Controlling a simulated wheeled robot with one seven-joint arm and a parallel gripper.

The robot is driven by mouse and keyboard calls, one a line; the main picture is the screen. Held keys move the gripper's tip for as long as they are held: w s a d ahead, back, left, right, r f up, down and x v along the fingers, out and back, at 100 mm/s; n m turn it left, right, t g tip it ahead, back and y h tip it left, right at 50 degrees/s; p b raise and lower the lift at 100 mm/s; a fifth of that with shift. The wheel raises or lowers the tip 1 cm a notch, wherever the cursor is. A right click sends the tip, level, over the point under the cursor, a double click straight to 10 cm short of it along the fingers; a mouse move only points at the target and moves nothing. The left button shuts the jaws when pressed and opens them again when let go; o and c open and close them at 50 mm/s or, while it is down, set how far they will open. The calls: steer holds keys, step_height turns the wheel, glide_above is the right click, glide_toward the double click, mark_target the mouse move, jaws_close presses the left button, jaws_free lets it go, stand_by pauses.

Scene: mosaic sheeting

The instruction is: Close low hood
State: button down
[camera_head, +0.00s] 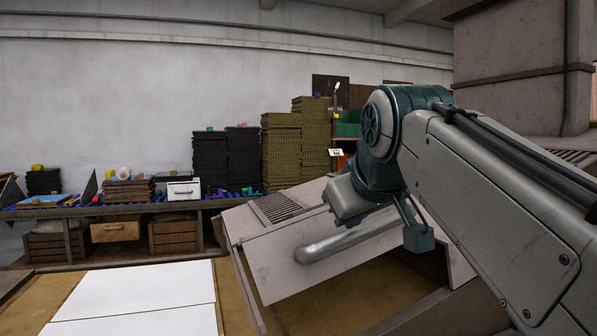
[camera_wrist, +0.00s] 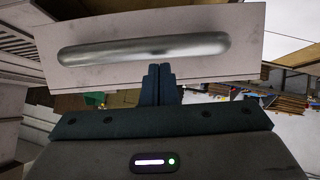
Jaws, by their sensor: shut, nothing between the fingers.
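The low hood (camera_head: 278,262) is a pale, scuffed panel with a thick silver bar handle (camera_head: 335,244). In the head view it stands tilted, its lower edge raised above the brown surface with a dark gap beneath at the right. My arm comes in from the right and covers part of the hood and handle. In the wrist view the hood's face (camera_wrist: 205,72) and handle (camera_wrist: 145,50) fill the upper part. My gripper (camera_wrist: 158,70) is shut and empty, its fingertips just below the handle's middle. I cannot tell whether they touch it.
White sheets (camera_head: 135,300) lie on the table at the front left. A long bench (camera_head: 130,209) along the wall carries boards, boxes and tools. Dark and brown stacks (camera_head: 281,150) stand behind the hood. A large pale machine housing (camera_head: 510,70) rises at the right.

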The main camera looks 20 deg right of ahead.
steer(key=s+d+r+p, duration=0.3)
steer(key=s+d+r, duration=0.4)
steer(key=d+r, duration=0.2)
step_height(320, 180, up, 2)
steer(key=m+g+p, duration=0.8)
steer(key=m+p, duration=0.5)
steer(key=p, duration=0.2)
glide_above(315, 223)
steer(key=s, duration=0.6)
steer(key=w+a+m+g+h+p, duration=0.2)
steer(key=w+a+m+g+p, duration=0.1)
steer(key=a+m+g+p, duration=0.25)
steer(key=shift+m+t, duration=0.55)
steer(key=shift+t, duration=0.1)
steer(key=x, duration=1.3)
steer(key=shift+s+a+f, duration=0.25)
steer(key=shift+s+f, duration=0.05)
